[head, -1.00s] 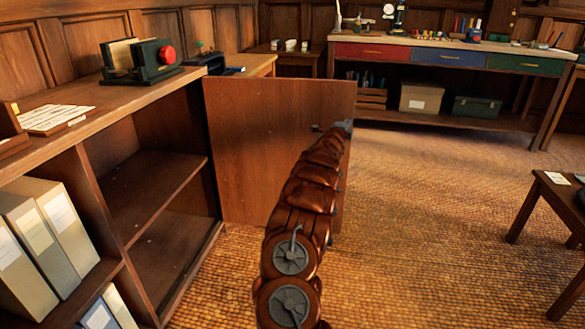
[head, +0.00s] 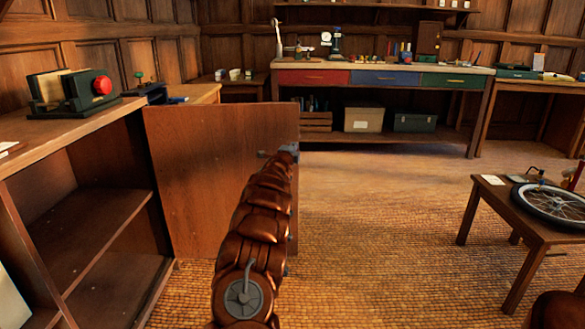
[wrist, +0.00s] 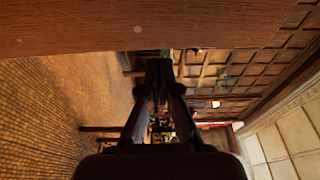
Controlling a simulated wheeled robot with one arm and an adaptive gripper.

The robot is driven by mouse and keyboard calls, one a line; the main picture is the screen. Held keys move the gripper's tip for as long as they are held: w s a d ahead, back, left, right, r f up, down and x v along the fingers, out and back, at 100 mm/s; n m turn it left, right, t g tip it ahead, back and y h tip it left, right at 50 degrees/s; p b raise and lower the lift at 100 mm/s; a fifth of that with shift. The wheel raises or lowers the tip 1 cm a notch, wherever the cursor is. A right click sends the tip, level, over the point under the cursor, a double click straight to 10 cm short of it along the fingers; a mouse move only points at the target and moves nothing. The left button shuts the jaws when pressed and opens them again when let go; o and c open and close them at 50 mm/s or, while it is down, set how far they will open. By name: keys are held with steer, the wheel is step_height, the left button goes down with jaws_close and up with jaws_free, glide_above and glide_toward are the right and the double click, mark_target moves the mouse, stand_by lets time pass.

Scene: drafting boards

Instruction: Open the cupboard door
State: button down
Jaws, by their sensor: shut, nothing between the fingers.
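The cupboard door (head: 200,180) is a plain brown wooden panel. It stands swung wide out from the cupboard (head: 75,118), whose open compartment and shelf (head: 80,235) show at the left. My gripper (head: 285,152) is at the door's free edge, on the side facing me; its small size there hides whether it touches. In the wrist view my gripper (wrist: 158,75) has its fingers together with nothing between them. The door panel (wrist: 130,25) fills the top of that view. No handle is visible on the door face that I see.
A bicycle wheel (head: 555,203) lies on a low table (head: 480,210) at the right. A workbench (head: 375,66) with coloured drawers stands at the back. The floor (head: 385,220) between is clear.

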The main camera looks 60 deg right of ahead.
steer(key=s+a, duration=0.5)
steer(key=a, duration=0.5)
steer(key=shift+s+a, duration=0.25)
steer(key=shift+s, duration=0.15)
stand_by(0.4)
